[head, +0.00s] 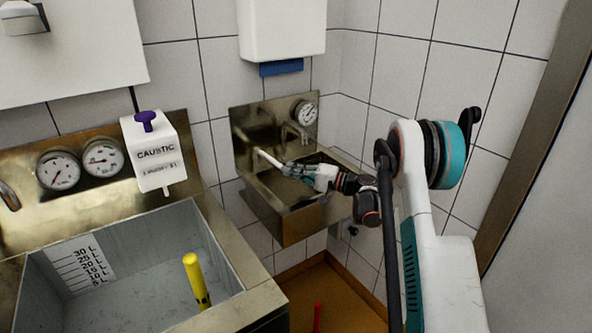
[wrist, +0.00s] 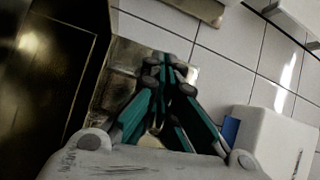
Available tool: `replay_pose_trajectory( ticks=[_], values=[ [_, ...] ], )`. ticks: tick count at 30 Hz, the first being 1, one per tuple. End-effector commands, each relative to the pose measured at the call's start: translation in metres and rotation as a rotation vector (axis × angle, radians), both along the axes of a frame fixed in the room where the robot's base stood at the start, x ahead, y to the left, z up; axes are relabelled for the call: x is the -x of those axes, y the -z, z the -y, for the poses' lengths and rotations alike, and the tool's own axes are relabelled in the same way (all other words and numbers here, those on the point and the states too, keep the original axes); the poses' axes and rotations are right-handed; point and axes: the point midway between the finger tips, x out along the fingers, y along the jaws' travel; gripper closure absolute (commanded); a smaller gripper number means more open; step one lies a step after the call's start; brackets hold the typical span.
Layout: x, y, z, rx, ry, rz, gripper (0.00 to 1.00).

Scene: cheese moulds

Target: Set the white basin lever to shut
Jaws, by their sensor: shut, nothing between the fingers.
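The metal hand basin (head: 262,208) hangs on the tiled wall in the middle of the head view. Its white lever (head: 268,157) sticks out slantwise in front of the back panel, pointing toward my gripper. My gripper (head: 288,169) is over the basin, with its fingertips beside the lever's lower end. I cannot tell whether they touch it. In the wrist view the teal fingers (wrist: 166,76) are together and hold nothing. The lever cannot be clearly made out there; the fingers and wrist body cover much of the middle.
A round gauge (head: 305,112) and a spout (head: 294,132) are on the basin's back panel. A white dispenser (head: 283,28) hangs above. At left stand a metal vat (head: 232,262), two gauges and a white caustic box (head: 153,158). The wall corner is close at right.

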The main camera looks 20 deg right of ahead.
Motion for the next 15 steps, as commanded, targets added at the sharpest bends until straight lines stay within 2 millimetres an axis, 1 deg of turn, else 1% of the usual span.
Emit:
replay_pose_trajectory(
  ticks=[6, 15],
  values=[
    [0.0013, 0.0000, -0.0059, 0.000, 0.000, 0.000, 1.00],
    [0.0016, 0.0001, -0.0071, 0.000, 0.000, 0.000, 1.00]
  ],
)
